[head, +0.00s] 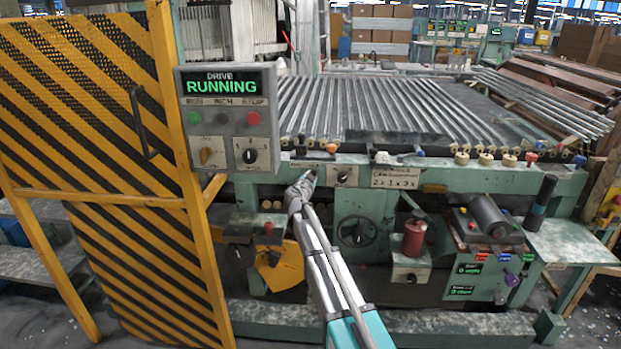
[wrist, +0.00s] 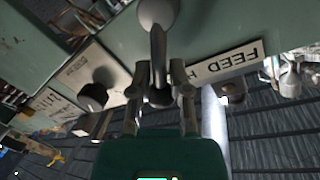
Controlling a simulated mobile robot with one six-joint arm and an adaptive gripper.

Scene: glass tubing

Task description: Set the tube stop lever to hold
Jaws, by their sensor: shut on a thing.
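A grey lever (wrist: 157,45) with a rounded end shows at the top middle of the wrist view. A white plate (wrist: 225,62) beside it reads "FEED" upside down, then a letter that looks like H; the rest is hidden behind a finger. My gripper (wrist: 163,78) has its two fingers on either side of the lever's stem, shut on it. In the head view my gripper (head: 300,190) is at the green front rail, below a small label plate. The lever is too small there to tell its setting.
A dark knob (wrist: 93,96) on a pale plate is left of the lever in the wrist view. The drive panel (head: 227,118) reads "RUNNING" at left, beside a yellow striped guard (head: 95,130). Glass tubes (head: 370,108) lie behind the rail. A handwheel (head: 358,231) is below.

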